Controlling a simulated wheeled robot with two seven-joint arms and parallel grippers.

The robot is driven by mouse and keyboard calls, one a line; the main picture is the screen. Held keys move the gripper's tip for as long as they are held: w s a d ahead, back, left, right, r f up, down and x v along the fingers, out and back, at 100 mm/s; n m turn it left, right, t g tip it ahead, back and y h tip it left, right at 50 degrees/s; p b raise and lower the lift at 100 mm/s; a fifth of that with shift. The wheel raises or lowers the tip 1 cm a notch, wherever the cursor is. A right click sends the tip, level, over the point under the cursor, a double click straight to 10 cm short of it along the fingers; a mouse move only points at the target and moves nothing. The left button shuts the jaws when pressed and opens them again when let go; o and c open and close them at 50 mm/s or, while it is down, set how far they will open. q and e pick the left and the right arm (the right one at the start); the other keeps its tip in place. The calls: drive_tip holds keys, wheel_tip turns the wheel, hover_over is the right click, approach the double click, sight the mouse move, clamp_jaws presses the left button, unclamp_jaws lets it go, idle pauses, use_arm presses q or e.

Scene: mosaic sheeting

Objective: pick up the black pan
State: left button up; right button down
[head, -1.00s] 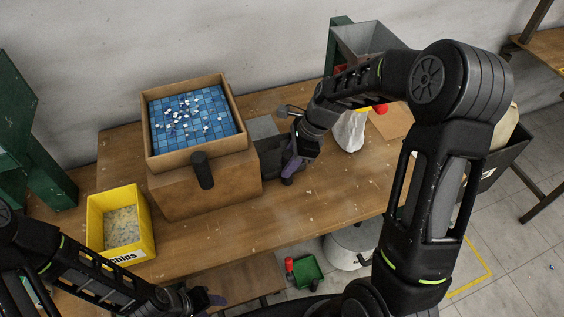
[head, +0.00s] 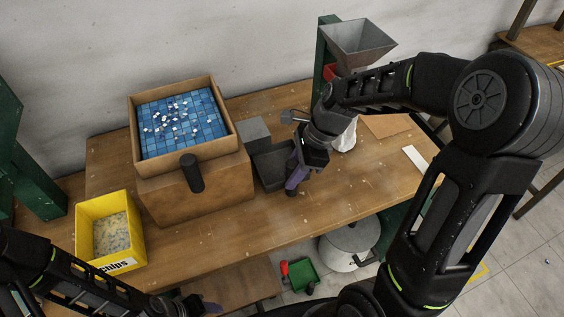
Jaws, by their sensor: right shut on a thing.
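The black pan (head: 268,168) is a dark, shallow, open tray just right of the wooden box on the workbench. My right gripper (head: 295,177) comes down from the right and is shut on the pan's right edge. The arm's wrist and fingers hide part of that edge. I cannot tell whether the pan is lifted clear of the bench. My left gripper (head: 200,306) is low at the bottom edge of the view, mostly cut off, away from the pan; its jaws are unclear.
A wooden box (head: 205,197) carries a tray with a blue mosaic sheet (head: 180,121). A grey block (head: 255,132) stands behind the pan. A yellow chips bin (head: 137,226) is at left. A grey hopper (head: 358,48) stands behind my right arm. The bench front (head: 290,235) is clear.

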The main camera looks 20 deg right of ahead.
drive_tip(key=s, duration=1.1)
drive_tip(key=shift+s+d+b, duration=0.35)
drive_tip(key=shift+s+b, duration=0.05)
drive_tip(key=shift+a+r, duration=0.1)
drive_tip(key=shift+a+p, duration=0.35)
drive_tip(key=shift+a, duration=0.2)
drive_tip(key=shift+w+r, duration=0.1)
drive_tip(key=shift+w, duration=0.05)
drive_tip(key=w+d, duration=0.1)
drive_tip(key=w, duration=0.5)
drive_tip(key=w+d+p, duration=0.1)
drive_tip(key=w, duration=0.4)
drive_tip(key=w+d+p, duration=0.1)
drive_tip(key=w, duration=0.5)
drive_tip(key=shift+w+d, duration=0.1)
drive_tip(key=shift+w, duration=0.2)
drive_tip(key=shift+p, duration=0.3)
